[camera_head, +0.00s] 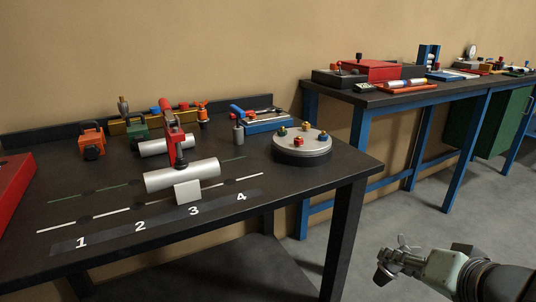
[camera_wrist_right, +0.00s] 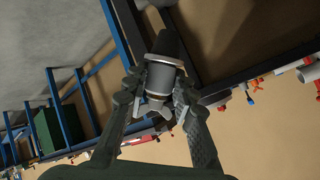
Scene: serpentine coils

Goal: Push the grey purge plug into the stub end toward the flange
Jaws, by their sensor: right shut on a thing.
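My right gripper (camera_head: 398,262) is in the lower right of the head view, away from the table. It is shut on the grey purge plug (camera_wrist_right: 160,82), which has a dark tapered end, a pale band and a wing-shaped piece near the palm in the wrist view. A silver pipe (camera_head: 160,179) lies on the dark workbench (camera_head: 120,237) under a red toggle clamp (camera_head: 172,127). A second silver pipe (camera_head: 151,148) lies behind it. I cannot tell which pipe end is the stub end, and no flange is clear. My left gripper is not in view.
A round plate (camera_head: 290,147) with coloured knobs sits right on the workbench. A pale square block (camera_head: 187,191) stands before the front pipe. A red box (camera_head: 12,190) is at the left edge. A blue-framed table (camera_head: 385,98) stands at the back right. Floor is clear between.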

